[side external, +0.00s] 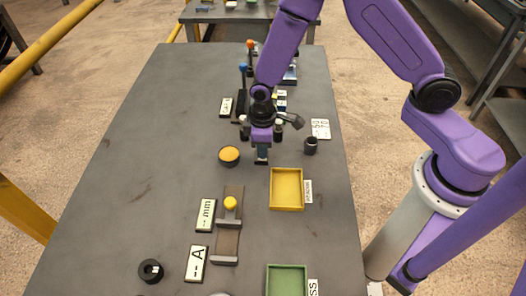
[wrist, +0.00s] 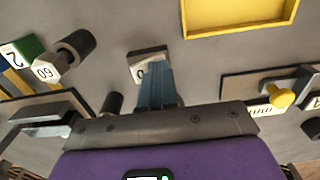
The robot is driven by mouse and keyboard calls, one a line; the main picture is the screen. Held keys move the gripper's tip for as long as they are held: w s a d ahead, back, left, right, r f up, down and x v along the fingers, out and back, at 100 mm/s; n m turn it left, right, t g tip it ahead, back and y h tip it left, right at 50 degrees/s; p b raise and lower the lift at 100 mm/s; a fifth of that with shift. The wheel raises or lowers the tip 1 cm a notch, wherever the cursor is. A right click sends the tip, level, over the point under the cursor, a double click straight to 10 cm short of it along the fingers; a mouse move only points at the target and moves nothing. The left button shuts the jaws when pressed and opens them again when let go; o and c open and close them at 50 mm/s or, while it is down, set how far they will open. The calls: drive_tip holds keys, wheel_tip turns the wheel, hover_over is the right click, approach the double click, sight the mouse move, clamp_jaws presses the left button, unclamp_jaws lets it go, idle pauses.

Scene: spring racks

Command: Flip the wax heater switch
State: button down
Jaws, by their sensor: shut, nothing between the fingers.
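My gripper (side external: 261,160) points down over the middle of the table, its blue-grey fingers together and empty. In the wrist view, the fingers (wrist: 156,84) reach toward a small dark block with a pale top face and a mark like "0" (wrist: 147,55). It looks like a rocker switch, but no label naming it as the wax heater shows. The fingertips overlap its near edge in the picture; I cannot tell if they touch it. A round pot with an orange top (side external: 229,155) stands just left of the gripper.
A yellow tray (side external: 287,206) lies in front, right of the gripper. A dark knob (side external: 310,145) stands by a number plate (side external: 320,128). A slider with a yellow knob (side external: 230,203) lies front left. A green tray (side external: 287,267) is nearest.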

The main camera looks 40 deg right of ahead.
wheel_tip(320, 180, up, 7)
idle(0.8)
drive_tip(key=s+d+r+n, duration=0.1)
drive_tip(key=s+d+r, duration=0.2)
drive_tip(key=s, duration=0.5)
drive_tip(key=s+d+r+n, duration=0.1)
drive_tip(key=s+d+r, duration=0.3)
drive_tip(key=s+r, duration=0.2)
drive_tip(key=s+d+r+n, duration=0.1)
drive_tip(key=s+d+r, duration=0.2)
drive_tip(key=s, duration=0.6)
wheel_tip(320, 180, up, 2)
drive_tip(key=shift+s+d+r+n, duration=0.15)
drive_tip(key=shift+s+d+n, duration=0.15)
drive_tip(key=shift+s, duration=0.1)
